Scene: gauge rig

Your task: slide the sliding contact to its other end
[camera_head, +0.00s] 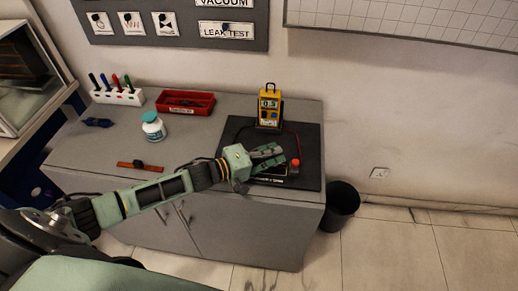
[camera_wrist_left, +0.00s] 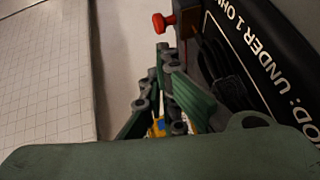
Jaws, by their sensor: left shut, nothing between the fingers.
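A red knob (camera_head: 296,162), which appears to be the sliding contact's handle, stands near the right side of the black board (camera_head: 311,140). It also shows in the left wrist view (camera_wrist_left: 163,22), beside a black panel (camera_wrist_left: 270,50) with white lettering. My left gripper (camera_head: 280,155) is over the board, just left of the knob in the head view. Its fingers (camera_wrist_left: 165,62) are shut and empty, and look apart from the knob. The gripper hides much of the contact's track. My right gripper is not in view.
A yellow meter (camera_head: 269,106) stands at the back of the board, with a red lead at its right. A red tray (camera_head: 185,103), white jar (camera_head: 153,127), marker holder (camera_head: 118,97) and orange strip (camera_head: 140,166) are on the cabinet. A black bin (camera_head: 342,205) stands at right.

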